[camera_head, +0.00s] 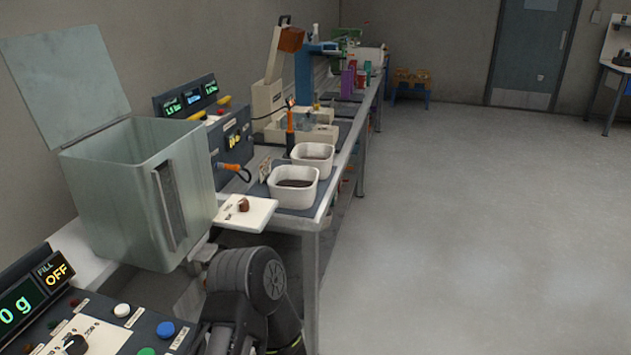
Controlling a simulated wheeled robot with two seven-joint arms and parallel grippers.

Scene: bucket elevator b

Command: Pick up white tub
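Two white tubs stand on the bench at the centre left. The nearer white tub (291,199) is open at the top and holds dark brown material. The farther white tub (319,168) stands just behind it and also holds something brownish. Both are upright and apart from my arm. A dark arm link, likely mine, rises from the bottom edge left of centre, nearer than the tubs. No gripper fingers can be made out, so neither gripper shows clearly.
A large grey-green metal hopper (120,205) with a raised lid stands at left. A white plate (246,214) with a brown lump sits before the nearer tub. A control panel (95,325) fills the lower left. The bench (312,238) runs back; the floor at right is clear.

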